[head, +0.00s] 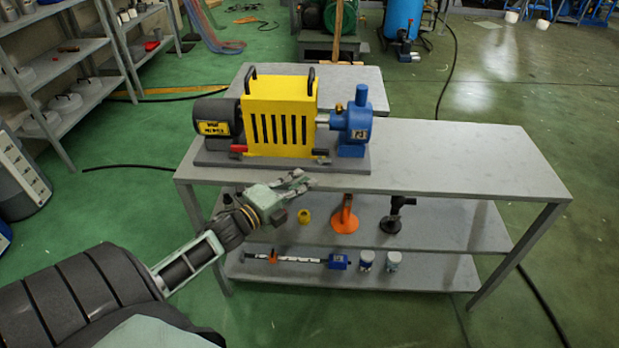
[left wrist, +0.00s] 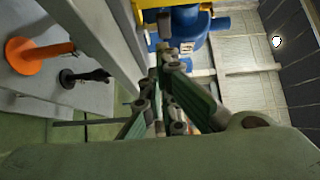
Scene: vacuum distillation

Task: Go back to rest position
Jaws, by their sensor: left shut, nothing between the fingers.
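My left gripper (head: 299,181) reaches in from the left and sits just in front of the table's near edge, below the yellow and blue pump unit (head: 281,117). Its fingers are together with nothing between them. In the left wrist view the shut fingers (left wrist: 160,75) point toward the blue part of the pump (left wrist: 188,35). I cannot tell whether they touch the table edge. My right gripper is not in view.
The grey table (head: 470,158) has clear top to the right of the pump. Its lower shelves hold an orange stand (head: 344,218), a dark stand (head: 392,222) and a blue-ended rod (head: 338,262). A shelf rack (head: 60,75) stands at left. Green floor is open at right.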

